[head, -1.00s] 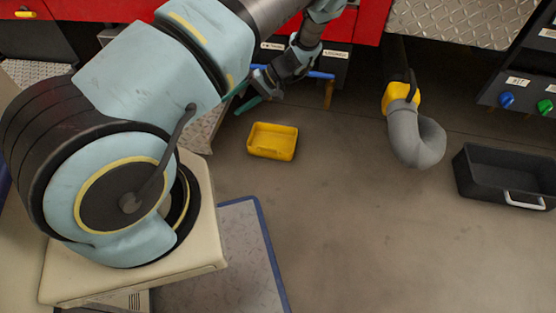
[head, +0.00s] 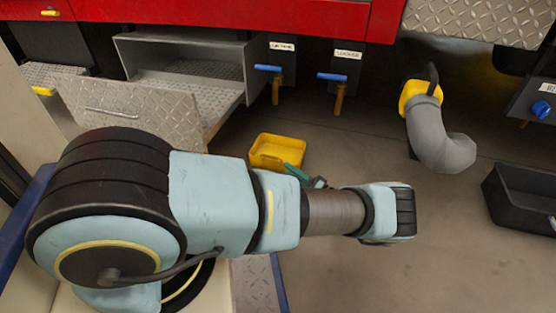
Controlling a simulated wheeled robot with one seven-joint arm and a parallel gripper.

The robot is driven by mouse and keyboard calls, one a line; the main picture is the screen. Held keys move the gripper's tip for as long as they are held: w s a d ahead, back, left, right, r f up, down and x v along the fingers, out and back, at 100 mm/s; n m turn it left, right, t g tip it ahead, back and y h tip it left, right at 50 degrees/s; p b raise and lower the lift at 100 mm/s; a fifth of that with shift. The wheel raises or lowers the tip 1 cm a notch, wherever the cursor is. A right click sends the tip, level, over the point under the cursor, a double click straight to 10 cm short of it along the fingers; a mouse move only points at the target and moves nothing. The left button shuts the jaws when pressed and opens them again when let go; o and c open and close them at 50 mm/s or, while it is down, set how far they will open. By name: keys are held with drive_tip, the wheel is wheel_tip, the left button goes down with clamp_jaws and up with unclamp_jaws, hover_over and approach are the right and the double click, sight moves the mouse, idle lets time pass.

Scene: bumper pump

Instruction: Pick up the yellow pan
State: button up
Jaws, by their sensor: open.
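The yellow pan (head: 277,150) is a shallow open tray on the grey floor, left of centre in the head view. Its front right corner is partly covered by my gripper. My gripper (head: 297,172) shows as a green finger beside the pan's near right side, with the rest hidden behind my arm. Its jaws are open and the pan is not held. I cannot tell whether the finger touches the pan.
A grey hose with a yellow collar (head: 438,135) hangs to the right. A black bin (head: 520,195) stands at far right. Behind the pan are an open metal compartment (head: 190,75) and blue-handled valves (head: 333,77). Floor between pan and hose is clear.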

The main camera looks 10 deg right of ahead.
sight(272, 158)
drive_tip(key=b+x, duration=0.2)
drive_tip(key=x, duration=0.4)
drive_tip(key=shift+w+a, duration=0.25)
drive_tip(key=shift+w, duration=0.05)
drive_tip(key=shift+w+a+r, duration=0.2)
drive_tip(key=shift+w+a, duration=0.05)
drive_tip(key=shift+w, duration=0.1)
clamp_jaws()
idle(0.9)
